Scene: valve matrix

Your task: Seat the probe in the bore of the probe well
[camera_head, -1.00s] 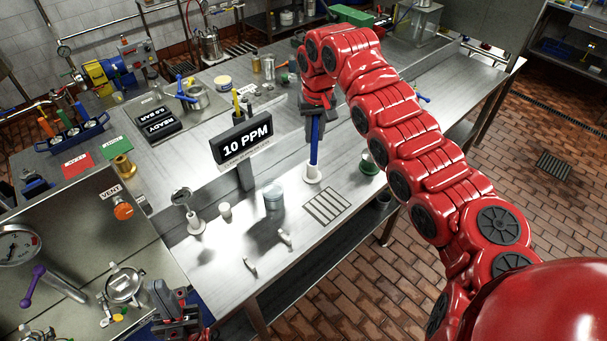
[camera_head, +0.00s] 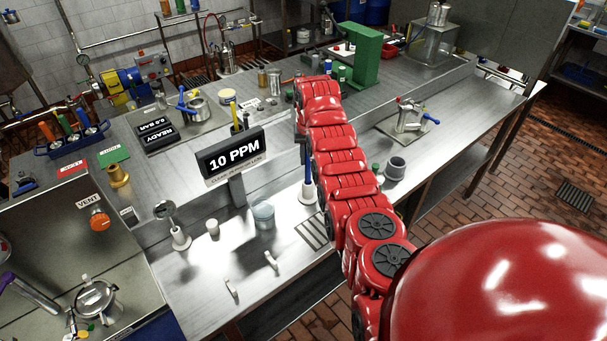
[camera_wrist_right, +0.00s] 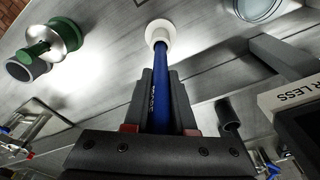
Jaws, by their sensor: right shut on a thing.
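The probe is a blue rod (camera_head: 308,160), upright over the bench; it also shows in the right wrist view (camera_wrist_right: 161,62). Its lower end meets a white, round, flared piece (camera_head: 308,193), which looks like the probe well and stands on the bench. How deep the rod sits in the bore is hidden. My right gripper (camera_wrist_right: 163,90) is shut on the blue probe, its dark fingers either side of the rod. In the head view my red arm mostly covers it. My left gripper is out of view.
A "10 PPM" sign (camera_head: 234,155) stands left of the probe. A glass jar (camera_head: 264,215), a small white cup (camera_head: 212,228) and a gauge stand (camera_head: 178,235) are nearby. A slotted drain (camera_head: 313,232) lies in front. A grey cup (camera_head: 395,168) stands to the right.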

